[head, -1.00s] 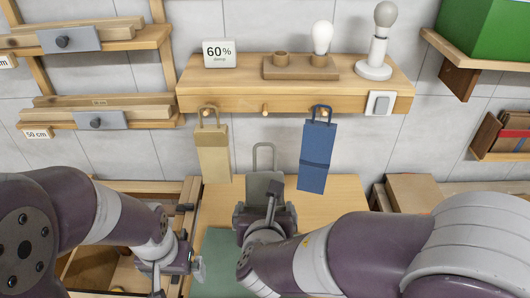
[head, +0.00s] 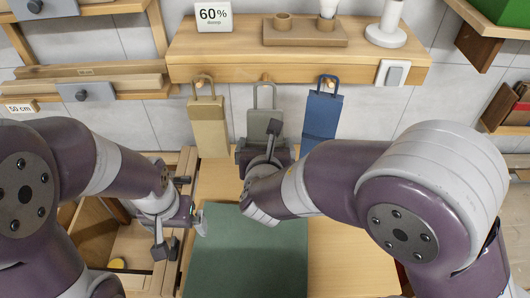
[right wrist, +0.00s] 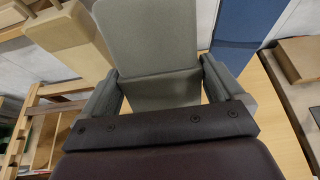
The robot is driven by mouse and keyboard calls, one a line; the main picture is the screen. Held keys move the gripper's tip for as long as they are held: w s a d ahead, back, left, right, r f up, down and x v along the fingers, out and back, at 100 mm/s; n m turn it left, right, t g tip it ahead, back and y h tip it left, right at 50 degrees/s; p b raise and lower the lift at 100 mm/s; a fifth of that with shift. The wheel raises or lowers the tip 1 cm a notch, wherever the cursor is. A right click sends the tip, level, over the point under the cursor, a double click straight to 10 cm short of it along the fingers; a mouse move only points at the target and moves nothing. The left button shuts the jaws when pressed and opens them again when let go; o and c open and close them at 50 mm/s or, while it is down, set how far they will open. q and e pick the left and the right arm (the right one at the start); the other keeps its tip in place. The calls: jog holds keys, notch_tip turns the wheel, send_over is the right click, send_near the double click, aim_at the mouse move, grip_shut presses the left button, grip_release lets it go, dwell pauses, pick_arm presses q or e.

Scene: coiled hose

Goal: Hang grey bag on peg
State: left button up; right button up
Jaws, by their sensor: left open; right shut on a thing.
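The grey bag (head: 258,123) is upright below the shelf, between a tan bag and a blue bag. Its loop handle (head: 264,95) reaches up to the middle peg (head: 265,78). I cannot tell whether the loop is around the peg or just in front of it. My right gripper (head: 264,152) is shut on the lower part of the grey bag. In the right wrist view the bag (right wrist: 150,42) stands between the two fingers; its handle is out of view. My left gripper (head: 188,228) is open and empty, low at the left, away from the bags.
The tan bag (head: 208,125) hangs on the left peg and the blue bag (head: 321,118) on the right peg, both close beside the grey bag. The wooden shelf (head: 290,67) is just above. A green mat (head: 245,255) lies on the bench below, clear.

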jog(key=shift+w, duration=0.45)
jog(key=w, duration=0.2)
jog(key=shift+w+f, duration=0.15)
jog(key=shift+w, duration=0.15)
jog(key=shift+w+f+b, duration=0.3)
jog(key=shift+f+b, duration=0.1)
jog(key=shift+b, duration=0.1)
jog(key=shift+w+b, duration=0.15)
jog(key=shift+b, duration=0.3)
pick_arm(q)
jog(key=shift+s+f, duration=0.15)
jog(key=shift+f, duration=0.8)
pick_arm(e)
jog(key=shift+w, duration=0.1)
jog(key=o, duration=0.8)
jog(key=shift+c, duration=0.2)
